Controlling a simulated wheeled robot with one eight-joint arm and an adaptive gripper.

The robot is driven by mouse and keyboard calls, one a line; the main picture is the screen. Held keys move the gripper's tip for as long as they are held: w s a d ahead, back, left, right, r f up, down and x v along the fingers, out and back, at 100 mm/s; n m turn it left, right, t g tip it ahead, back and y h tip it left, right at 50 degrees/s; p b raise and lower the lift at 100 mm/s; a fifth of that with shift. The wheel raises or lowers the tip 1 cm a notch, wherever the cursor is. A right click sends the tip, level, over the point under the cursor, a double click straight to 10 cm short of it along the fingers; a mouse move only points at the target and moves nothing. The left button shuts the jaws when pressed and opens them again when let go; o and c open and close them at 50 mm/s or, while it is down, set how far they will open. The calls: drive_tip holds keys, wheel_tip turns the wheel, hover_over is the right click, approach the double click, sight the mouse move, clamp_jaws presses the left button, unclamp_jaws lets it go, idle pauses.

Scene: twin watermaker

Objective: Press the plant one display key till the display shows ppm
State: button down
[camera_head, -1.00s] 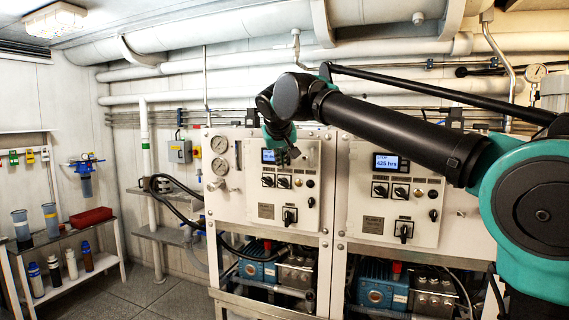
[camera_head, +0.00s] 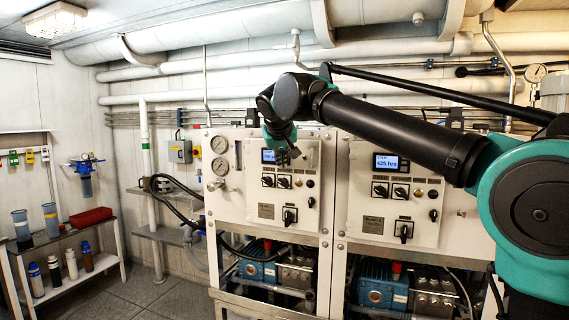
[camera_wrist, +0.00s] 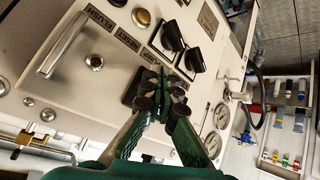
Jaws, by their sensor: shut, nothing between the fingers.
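In the head view, the left control panel (camera_head: 256,197) has a small blue-lit display (camera_head: 268,156) near its top. My gripper (camera_head: 294,152) is shut and empty in front of the panel, just right of that display, and partly covers the area. The display's text is too small to read. In the wrist view my closed fingertips (camera_wrist: 161,72) point at the panel face beside a dark block (camera_wrist: 131,88). The display key is hidden or cannot be made out, and I cannot tell whether the fingertips touch the panel.
The right panel's display (camera_head: 387,163) reads 425 hrs. Black rotary switches (camera_wrist: 172,38) sit close to my fingers. A metal handle (camera_wrist: 62,45) stands out from the panel. Gauges (camera_head: 220,155) are at the left. A shelf (camera_head: 75,232) with bottles stands far left.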

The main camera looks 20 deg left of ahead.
drive_tip(key=shift+s, duration=0.6)
drive_tip(key=s, duration=0.5)
drive_tip(key=shift+a, duration=0.2)
idle(0.6)
